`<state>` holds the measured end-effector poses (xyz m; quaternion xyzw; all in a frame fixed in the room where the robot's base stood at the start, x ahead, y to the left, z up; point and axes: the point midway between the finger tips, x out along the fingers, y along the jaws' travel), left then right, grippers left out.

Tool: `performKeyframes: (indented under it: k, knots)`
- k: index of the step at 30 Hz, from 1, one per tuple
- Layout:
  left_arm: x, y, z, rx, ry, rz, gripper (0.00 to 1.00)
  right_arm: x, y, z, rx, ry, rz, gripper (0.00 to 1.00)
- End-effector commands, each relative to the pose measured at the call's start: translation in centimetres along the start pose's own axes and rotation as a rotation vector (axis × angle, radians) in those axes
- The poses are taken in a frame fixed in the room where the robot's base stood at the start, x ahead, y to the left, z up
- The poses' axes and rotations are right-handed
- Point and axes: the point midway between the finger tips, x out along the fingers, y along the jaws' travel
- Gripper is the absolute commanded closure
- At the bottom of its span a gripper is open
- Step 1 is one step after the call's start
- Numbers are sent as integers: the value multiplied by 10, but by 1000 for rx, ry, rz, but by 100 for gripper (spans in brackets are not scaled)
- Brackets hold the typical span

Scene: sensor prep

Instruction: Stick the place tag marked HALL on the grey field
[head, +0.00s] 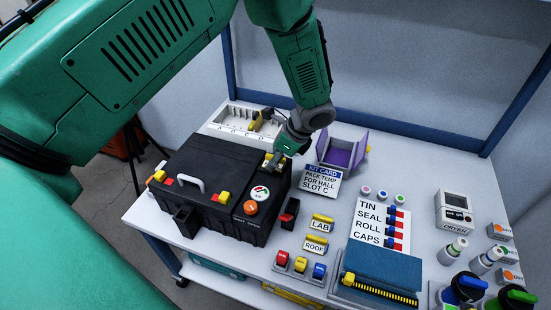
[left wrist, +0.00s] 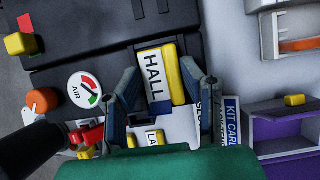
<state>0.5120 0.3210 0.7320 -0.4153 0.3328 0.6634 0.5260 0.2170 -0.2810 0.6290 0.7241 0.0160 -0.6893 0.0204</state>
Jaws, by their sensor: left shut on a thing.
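The HALL tag (left wrist: 153,76), a white plate with black letters and a yellow grip bar, sits between the fingers of my left gripper (left wrist: 162,78) in the left wrist view. My left gripper (head: 280,160) is shut on it, over the right end of the black case (head: 195,165) in the head view. The tag's lettering is hidden there. I cannot tell whether the tag touches the case. I cannot single out the grey field; the gripper and tag may cover it. My right gripper is not in view.
The LAB tag (head: 320,226) and ROOF tag (head: 315,246) lie on the table right of the case. The kit card (head: 319,179) and an open purple box (head: 340,150) stand behind. The case carries an air gauge (head: 260,193) and an orange knob (head: 250,208).

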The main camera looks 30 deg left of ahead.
Motion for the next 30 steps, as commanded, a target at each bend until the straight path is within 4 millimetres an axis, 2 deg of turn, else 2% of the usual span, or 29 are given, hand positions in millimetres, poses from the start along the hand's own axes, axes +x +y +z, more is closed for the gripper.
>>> performKeyframes:
  k: [13,14,15,22,24,30]
  knots:
    - [2,0,-1,0,0,0,84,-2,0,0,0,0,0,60]
    - [2,0,-1,0,0,0,55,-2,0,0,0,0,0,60]
    - [2,0,-1,0,0,0,42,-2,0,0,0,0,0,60]
    - [3,0,-1,0,0,0,42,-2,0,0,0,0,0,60]
    - [3,0,-1,0,0,0,31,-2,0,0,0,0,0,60]
    - [3,0,-1,0,0,0,31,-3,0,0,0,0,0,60]
